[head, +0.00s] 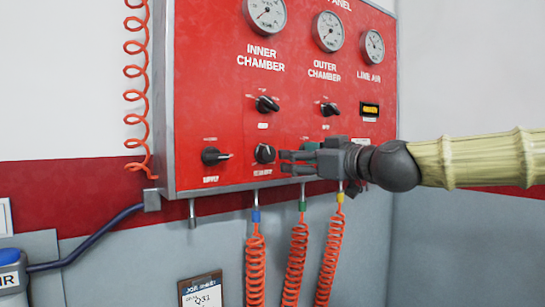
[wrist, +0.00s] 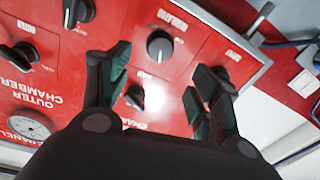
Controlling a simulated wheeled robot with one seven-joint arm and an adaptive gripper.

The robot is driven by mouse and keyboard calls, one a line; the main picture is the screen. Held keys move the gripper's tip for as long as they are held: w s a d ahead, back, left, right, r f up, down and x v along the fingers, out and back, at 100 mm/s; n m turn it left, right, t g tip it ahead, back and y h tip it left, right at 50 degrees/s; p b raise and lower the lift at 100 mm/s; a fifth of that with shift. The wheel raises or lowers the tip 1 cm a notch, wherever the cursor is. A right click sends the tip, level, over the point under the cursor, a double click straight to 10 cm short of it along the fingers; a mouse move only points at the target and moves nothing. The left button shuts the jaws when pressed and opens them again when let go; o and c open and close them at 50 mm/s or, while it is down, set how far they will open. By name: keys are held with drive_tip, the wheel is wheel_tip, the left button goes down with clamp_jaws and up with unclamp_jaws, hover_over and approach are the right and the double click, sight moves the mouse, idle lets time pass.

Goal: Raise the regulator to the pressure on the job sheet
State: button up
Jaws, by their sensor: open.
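The regulator (head: 264,153) is a round black knob in the lower row of the red panel, with a label under it. In the wrist view the regulator (wrist: 160,46) lies between and beyond my two fingers. My gripper (head: 285,161) is open and empty, just right of the knob in the head view; I cannot tell whether it touches. In the wrist view my gripper (wrist: 157,64) has its fingers spread on both sides. The job sheet (head: 201,291) hangs below the panel; its handwritten figure is hard to read and its bottom is cut off.
The supply knob (head: 214,156) sits left of the regulator, and the inner chamber knob (head: 266,104) above it. Gauges line the top, including the inner chamber gauge (head: 266,14). A lit amber display (head: 370,109) is at right. Coiled orange hoses (head: 255,265) hang below.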

sight(270, 155)
drive_tip(key=shift+p+x, duration=1.85)
drive_tip(key=shift+x, duration=3.4)
drive_tip(key=shift+w+f, duration=0.1)
drive_tip(key=c, duration=1)
